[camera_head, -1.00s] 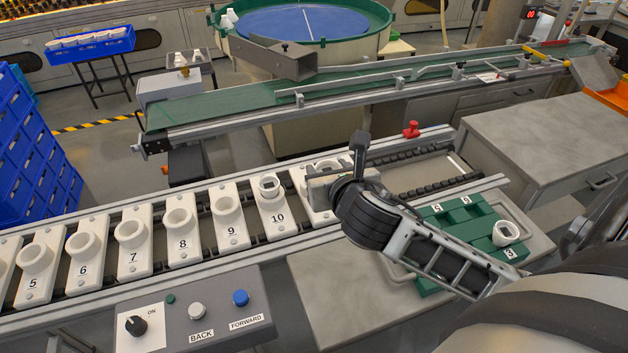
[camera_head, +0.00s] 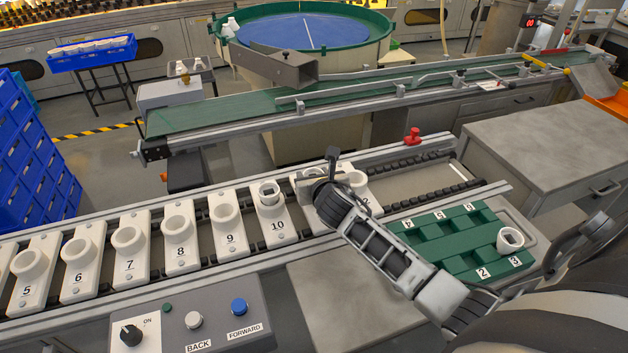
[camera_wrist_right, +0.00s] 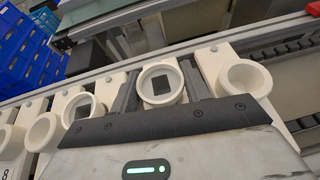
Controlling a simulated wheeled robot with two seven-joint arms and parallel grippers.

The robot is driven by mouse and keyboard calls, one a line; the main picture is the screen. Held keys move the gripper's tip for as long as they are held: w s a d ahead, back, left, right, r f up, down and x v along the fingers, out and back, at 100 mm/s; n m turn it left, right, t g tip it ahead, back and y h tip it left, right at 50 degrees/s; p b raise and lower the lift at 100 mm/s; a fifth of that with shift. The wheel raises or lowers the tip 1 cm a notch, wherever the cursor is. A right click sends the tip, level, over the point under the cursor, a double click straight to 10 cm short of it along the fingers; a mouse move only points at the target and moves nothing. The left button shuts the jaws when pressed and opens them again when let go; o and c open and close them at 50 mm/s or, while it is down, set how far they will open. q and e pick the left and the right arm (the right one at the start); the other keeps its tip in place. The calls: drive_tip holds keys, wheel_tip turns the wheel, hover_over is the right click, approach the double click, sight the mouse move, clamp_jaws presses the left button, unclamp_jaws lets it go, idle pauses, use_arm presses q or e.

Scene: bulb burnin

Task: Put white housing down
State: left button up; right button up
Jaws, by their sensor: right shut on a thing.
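My right gripper (camera_head: 312,186) reaches over the row of white numbered holders on the conveyor, just right of holder 10 (camera_head: 278,224). In the right wrist view its two dark fingers flank a round white housing (camera_wrist_right: 146,97) with a dark square opening; the gripper is shut on it. The housing is at or just above the holder between 10 and 12; whether it touches cannot be told. In the head view the gripper mostly hides it. Another white housing (camera_head: 268,189) sits in holder 10. A third housing (camera_head: 511,237) stands in the green tray (camera_head: 455,257). My left gripper is not in view.
Holders 5 to 9 look empty, as does the rightmost holder (camera_wrist_right: 248,78). A control box (camera_head: 190,320) with a knob and buttons stands at the front. A red button (camera_head: 413,137) is on the conveyor's far rail. The conveyor's right end is free.

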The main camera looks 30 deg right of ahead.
drive_tip(key=shift+f, duration=0.45)
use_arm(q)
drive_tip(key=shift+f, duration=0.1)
use_arm(e)
drive_tip(key=shift+f, duration=0.1)
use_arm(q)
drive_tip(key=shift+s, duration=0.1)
use_arm(e)
drive_tip(key=o, duration=0.9)
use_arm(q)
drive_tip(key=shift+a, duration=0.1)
use_arm(e)
drive_tip(key=shift+o, duration=0.2)
drive_tip(key=shift+r, duration=0.2)
use_arm(q)
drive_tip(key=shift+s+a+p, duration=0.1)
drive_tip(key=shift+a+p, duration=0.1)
drive_tip(key=shift+p, duration=0.45)
use_arm(e)
drive_tip(key=v, duration=1.2)
drive_tip(key=shift+f, duration=0.15)
